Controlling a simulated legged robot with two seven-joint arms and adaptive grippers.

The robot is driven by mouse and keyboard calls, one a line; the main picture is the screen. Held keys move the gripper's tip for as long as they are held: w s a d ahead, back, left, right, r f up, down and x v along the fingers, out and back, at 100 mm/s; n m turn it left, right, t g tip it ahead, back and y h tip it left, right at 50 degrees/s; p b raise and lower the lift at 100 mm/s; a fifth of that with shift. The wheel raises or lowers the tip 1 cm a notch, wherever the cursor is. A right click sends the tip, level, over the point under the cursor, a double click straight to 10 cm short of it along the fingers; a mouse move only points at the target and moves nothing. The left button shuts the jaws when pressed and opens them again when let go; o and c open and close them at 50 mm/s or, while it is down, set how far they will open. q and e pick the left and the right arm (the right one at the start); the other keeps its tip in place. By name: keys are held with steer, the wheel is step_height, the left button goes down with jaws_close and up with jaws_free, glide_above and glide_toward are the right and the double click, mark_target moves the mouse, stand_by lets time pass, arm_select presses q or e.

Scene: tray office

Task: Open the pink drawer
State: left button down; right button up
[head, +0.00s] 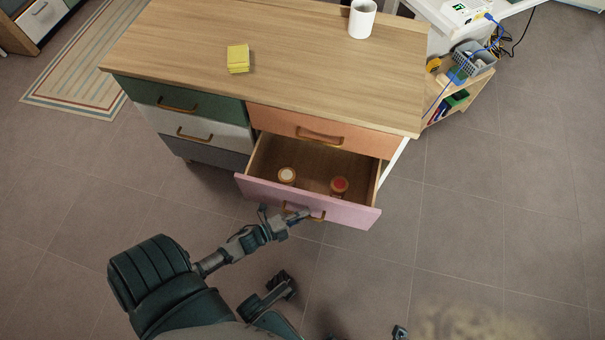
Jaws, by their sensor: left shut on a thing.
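The pink drawer (345,211) is the lower right drawer of a wood-topped cabinet. It stands pulled well out, and its wooden inside shows. Two jars stand in it: one with a pale lid (287,175) at left and one with a red lid (339,185) nearer the middle. My left gripper (290,214) is at the front of the drawer, shut on its brass-coloured handle (318,217). The fingers hide part of the handle.
The orange drawer (280,122) above is shut, as are the green (170,97), white (200,130) and grey (205,153) drawers at left. A yellow block (238,58) and white mug (362,18) stand on the cabinet top. The tiled floor at right is clear.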

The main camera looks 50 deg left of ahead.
arm_select(q)
steer(key=s+d+p, duration=0.1)
steer(key=s+d, duration=0.2)
steer(key=s, duration=0.2)
steer(key=shift+d, duration=0.25)
steer(key=shift+f, duration=0.1)
steer(key=c, duration=1.2)
jaws_free()
steer(key=shift+w, duration=0.1)
steer(key=v, duration=1.2)
